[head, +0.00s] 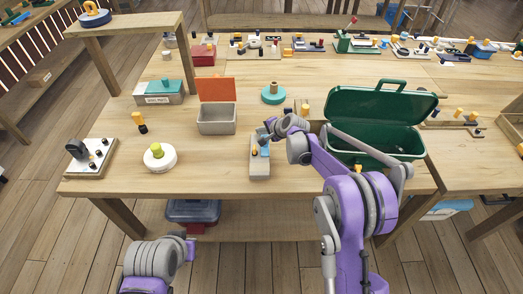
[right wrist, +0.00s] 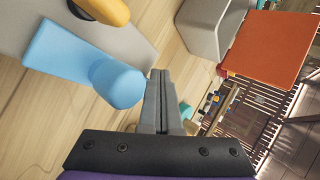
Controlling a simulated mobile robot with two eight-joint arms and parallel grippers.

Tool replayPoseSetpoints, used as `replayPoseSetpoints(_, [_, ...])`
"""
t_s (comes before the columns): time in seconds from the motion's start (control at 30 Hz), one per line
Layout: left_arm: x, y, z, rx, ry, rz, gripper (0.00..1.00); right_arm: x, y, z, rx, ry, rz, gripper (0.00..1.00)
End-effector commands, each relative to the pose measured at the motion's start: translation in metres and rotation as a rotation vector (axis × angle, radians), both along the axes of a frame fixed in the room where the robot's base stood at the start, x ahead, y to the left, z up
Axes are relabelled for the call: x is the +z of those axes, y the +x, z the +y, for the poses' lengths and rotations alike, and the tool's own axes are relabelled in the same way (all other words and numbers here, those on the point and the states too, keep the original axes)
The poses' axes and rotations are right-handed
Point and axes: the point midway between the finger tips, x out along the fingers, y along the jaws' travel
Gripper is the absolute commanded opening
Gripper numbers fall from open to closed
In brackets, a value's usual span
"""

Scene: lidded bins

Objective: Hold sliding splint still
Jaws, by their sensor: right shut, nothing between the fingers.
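A small grey block (head: 259,172) lies on the table near its front edge, with a light blue sliding piece (head: 265,151) on it; I take this to be the sliding splint. In the right wrist view the blue piece (right wrist: 75,55) is a flat bar with a round knob, and a yellow knob (right wrist: 102,10) stands on the grey base (right wrist: 130,40). My right gripper (head: 262,136) is at the block's far end. Its fingers (right wrist: 160,76) are shut and empty, close beside the blue knob; whether they touch it I cannot tell.
A grey bin with an open orange lid (head: 217,89) stands just left of the block. An open green bin (head: 376,105) stands to the right, behind my right arm. A white round base (head: 160,158) and a grey board (head: 91,160) lie left.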

Motion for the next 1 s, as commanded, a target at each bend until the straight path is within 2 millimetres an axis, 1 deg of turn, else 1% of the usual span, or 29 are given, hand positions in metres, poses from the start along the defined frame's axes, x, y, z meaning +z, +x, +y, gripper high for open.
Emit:
replayPoseSetpoints(0.73, [-0.001,0.0,0.0,0.0,0.0,0.001,0.0,-0.001,0.0,0.0,0.0,0.0,0.0,0.0])
replayPoseSetpoints(0.87, [0.001,0.0,0.0,0.0,0.0,-0.001,0.0,0.002,0.0,0.0,0.0,0.0,0.0,0.0])
replayPoseSetpoints(1.0, [0.005,0.002,0.0,0.0,0.0,-0.003,0.0,0.011,0.0,0.0,0.001,-0.001,0.0,0.0])
